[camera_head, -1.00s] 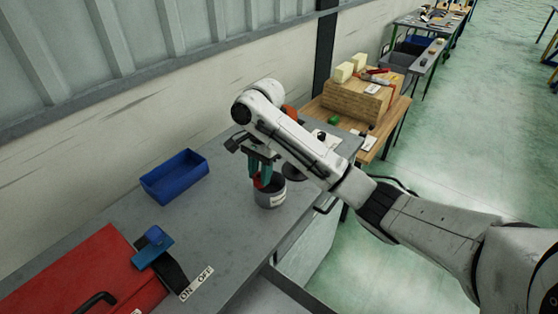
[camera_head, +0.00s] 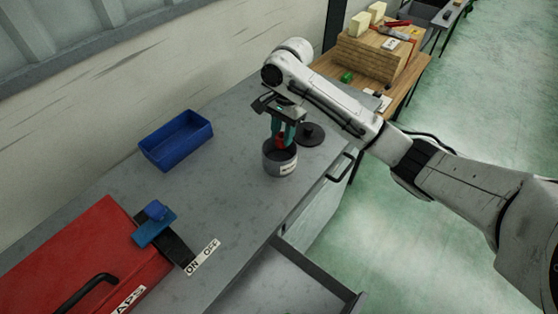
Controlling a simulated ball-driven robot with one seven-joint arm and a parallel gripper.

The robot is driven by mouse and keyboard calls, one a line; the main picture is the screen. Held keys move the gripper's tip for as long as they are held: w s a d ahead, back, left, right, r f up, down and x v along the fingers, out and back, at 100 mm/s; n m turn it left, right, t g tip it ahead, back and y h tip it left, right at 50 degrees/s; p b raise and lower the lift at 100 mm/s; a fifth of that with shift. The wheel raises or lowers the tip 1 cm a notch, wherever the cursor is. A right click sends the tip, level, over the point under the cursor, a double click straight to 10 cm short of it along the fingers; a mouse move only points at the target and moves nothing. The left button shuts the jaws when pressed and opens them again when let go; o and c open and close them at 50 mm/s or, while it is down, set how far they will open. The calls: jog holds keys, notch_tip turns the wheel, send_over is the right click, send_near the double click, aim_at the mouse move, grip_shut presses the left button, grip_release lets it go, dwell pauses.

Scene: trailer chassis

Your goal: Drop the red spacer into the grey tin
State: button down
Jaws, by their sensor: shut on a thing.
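The grey tin (camera_head: 279,163) stands upright and open on the grey bench, with a pale label on its front. My gripper (camera_head: 282,141) points down over the tin's mouth, its teal fingers shut on the red spacer (camera_head: 282,142). The spacer shows as a small red patch between the fingers, at about the height of the tin's rim. I cannot tell whether its lower end is inside the tin. The tin's inside is mostly hidden.
A blue bin (camera_head: 176,141) stands left of the tin. A dark round lid (camera_head: 311,134) lies just right of it. A red case (camera_head: 83,262) and a blue block (camera_head: 154,226) are at lower left. An open drawer (camera_head: 290,282) juts from the bench front.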

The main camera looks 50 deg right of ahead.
jog(key=shift+f, duration=0.2)
jog(key=c, duration=0.7)
grip_release()
jog(key=shift+r, duration=0.1)
notch_tip(320, 180, up, 10)
jog(key=d, duration=0.1)
jog(key=shift+d+r+p, duration=0.25)
jog(key=shift+d+p, duration=0.05)
jog(key=shift+p, duration=0.15)
